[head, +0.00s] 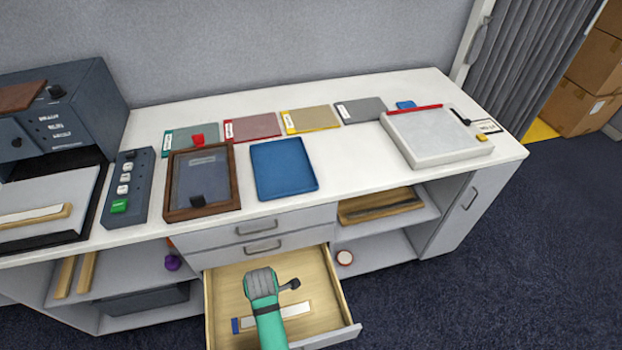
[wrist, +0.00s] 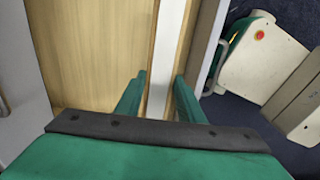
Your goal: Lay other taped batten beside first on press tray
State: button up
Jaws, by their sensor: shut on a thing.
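The first taped batten (head: 35,215), a tan strip with a white band, lies on the pale press tray (head: 75,185) at the far left in the head view. The other taped batten (head: 295,310), pale with a blue left end, is in the open drawer (head: 235,275). My green arm crosses its middle. In the wrist view, my gripper (wrist: 158,92) is shut on this batten (wrist: 167,50), whose white face runs between the two green fingers. The head view hides the fingertips. I cannot tell whether the batten touches the drawer floor.
The drawer's front (head: 330,337) and sides surround my gripper. A white slab (head: 435,135) sits at the right. Bare tabletop shows between them.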

jog(key=shift+w+d+r+m, duration=0.15)
jog(key=shift+w+r+m, duration=0.1)
jog(key=shift+r, duration=0.15)
jog(key=shift+w+d+r+m, duration=0.15)
jog(key=shift+r+m, duration=0.1)
jog(key=shift+r, duration=0.15)
jog(key=shift+w+d+m, duration=0.25)
jog(key=shift+m, duration=0.25)
jog(key=w+d+m, duration=0.9)
jog(key=d+m, duration=0.2)
jog(key=m, duration=0.8)
jog(key=shift+w+d+f, duration=0.35)
jog(key=shift+w+f, duration=0.05)
jog(key=shift+w, duration=0.1)
